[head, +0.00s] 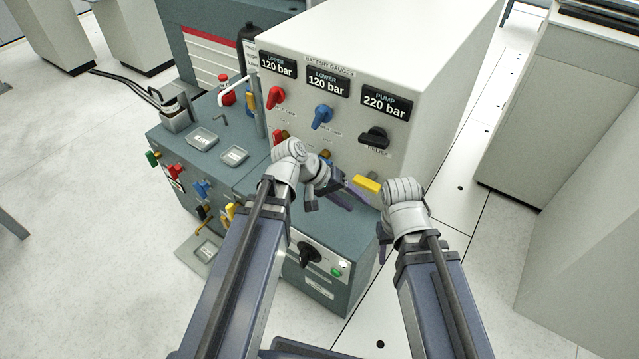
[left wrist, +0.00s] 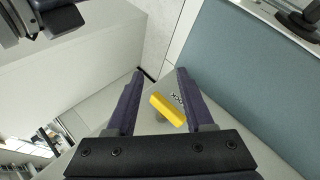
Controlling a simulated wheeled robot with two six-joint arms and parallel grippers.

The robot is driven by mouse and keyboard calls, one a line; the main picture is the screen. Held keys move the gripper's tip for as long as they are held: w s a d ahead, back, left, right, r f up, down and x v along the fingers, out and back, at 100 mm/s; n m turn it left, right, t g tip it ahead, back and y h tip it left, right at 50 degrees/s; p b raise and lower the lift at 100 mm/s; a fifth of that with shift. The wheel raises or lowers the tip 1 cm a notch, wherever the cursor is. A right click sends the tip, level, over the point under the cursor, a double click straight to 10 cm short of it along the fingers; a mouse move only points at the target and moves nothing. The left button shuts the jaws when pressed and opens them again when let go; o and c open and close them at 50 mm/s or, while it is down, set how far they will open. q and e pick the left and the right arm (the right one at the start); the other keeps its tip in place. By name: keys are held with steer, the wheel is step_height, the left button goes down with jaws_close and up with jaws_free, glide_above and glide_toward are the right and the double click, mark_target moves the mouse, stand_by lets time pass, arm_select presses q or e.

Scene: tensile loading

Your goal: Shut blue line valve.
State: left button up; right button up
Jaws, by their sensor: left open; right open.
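A blue valve handle (head: 321,117) sits on the light front panel of the cabinet, below the LOWER gauge reading 120 bar. A yellow lever (head: 367,185) sticks out lower on the same side, partly near my left gripper. My left gripper (head: 343,196) is open in front of the lower panel. In the left wrist view the yellow lever (left wrist: 167,109) lies between its two spread fingers, and I cannot tell whether they touch it. My right gripper (head: 384,238) is open and empty, lower and to the right. My left wrist hides part of the panel below the blue handle.
A red handle (head: 275,96) is left of the blue one and a black relief knob (head: 374,138) is right of it. More coloured fittings, one blue (head: 201,189), are on the teal bench's left side. A black rotary switch (head: 311,253) is on its front. Floor is clear at left.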

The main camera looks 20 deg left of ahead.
arm_select(q)
steer(key=w+a+f+n+t+h+b, duration=0.2)
steer(key=w+a+n+t+b, duration=0.3)
steer(key=a+b, duration=0.4)
steer(key=w+a+f+n+t+h+b, duration=0.25)
steer(key=w+a+t+b, duration=0.3)
steer(key=a+b, duration=0.35)
steer(key=shift+n+t+y, duration=0.25)
steer(key=shift+n, duration=0.1)
steer(key=shift+d+r+x, duration=0.1)
steer(key=shift+x, duration=1.7)
steer(key=shift+d+r+x, duration=0.1)
steer(key=shift+x, duration=1.7)
steer(key=shift+s, duration=0.2)
arm_select(e)
step_height(320, 180, down, 21)
steer(key=shift+r, duration=0.2)
arm_select(q)
jaws_close()
